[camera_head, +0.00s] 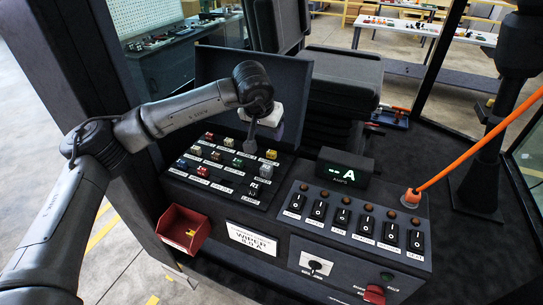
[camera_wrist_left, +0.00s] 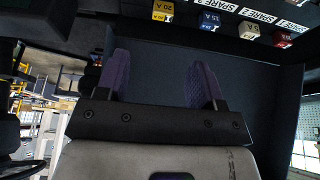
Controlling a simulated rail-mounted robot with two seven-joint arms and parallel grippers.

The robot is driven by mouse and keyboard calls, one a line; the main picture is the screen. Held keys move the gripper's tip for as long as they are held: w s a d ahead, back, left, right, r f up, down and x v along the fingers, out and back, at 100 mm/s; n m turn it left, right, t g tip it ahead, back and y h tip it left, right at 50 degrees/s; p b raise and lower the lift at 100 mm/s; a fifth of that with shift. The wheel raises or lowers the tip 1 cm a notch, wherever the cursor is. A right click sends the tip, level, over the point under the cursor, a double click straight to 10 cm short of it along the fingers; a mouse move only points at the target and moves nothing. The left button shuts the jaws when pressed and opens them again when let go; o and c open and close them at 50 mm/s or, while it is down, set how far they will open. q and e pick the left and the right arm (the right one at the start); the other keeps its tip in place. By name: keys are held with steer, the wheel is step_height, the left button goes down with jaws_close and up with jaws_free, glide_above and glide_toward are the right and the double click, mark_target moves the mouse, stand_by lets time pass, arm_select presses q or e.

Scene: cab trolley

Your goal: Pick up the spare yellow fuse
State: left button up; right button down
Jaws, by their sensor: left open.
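A yellow fuse (camera_head: 271,154) stands at the far right corner of the black fuse panel (camera_head: 226,196). A yellow fuse marked 20 A (camera_wrist_left: 163,10) shows at the top edge of the left wrist view, beside a row of SPARE labels. My left gripper (camera_head: 250,143) hangs over the far side of the panel, a little left of the yellow fuse. In the left wrist view its fingers (camera_wrist_left: 158,80) are wide apart with nothing between them. The contact between gripper and panel cannot be judged. My right gripper is not in view.
Several other fuses crowd the panel, with a blue fuse (camera_wrist_left: 208,22) near the yellow one. The raised lid (camera_head: 215,75) stands behind. A red bin (camera_head: 184,229) with a yellow piece in it hangs at the front left. A switch panel (camera_head: 355,222) and display (camera_head: 344,171) are to the right.

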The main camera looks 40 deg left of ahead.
arm_select(q)
glide_above(271, 152)
steer(key=s+d, duration=0.1)
steer(key=s, duration=0.1)
step_height(271, 152, down, 5)
steer(key=shift+w+f, duration=0.15)
steer(key=shift+s+x, duration=0.1)
steer(key=shift+x, duration=1.3)
steer(key=shift+s+x, duration=0.15)
steer(key=shift+x, duration=1.2)
steer(key=shift+a+f, duration=0.1)
steer(key=shift+a, duration=0.05)
steer(key=shift+c, duration=0.2)
steer(key=c, duration=1)
steer(key=shift+o, duration=0.2)
step_height(271, 152, up, 4)
steer(key=shift+r, duration=0.2)
steer(key=d+r, duration=0.6)
steer(key=d, duration=0.5)
steer(key=shift+s+d+r, duration=0.3)
steer(key=shift+s+d, duration=0.1)
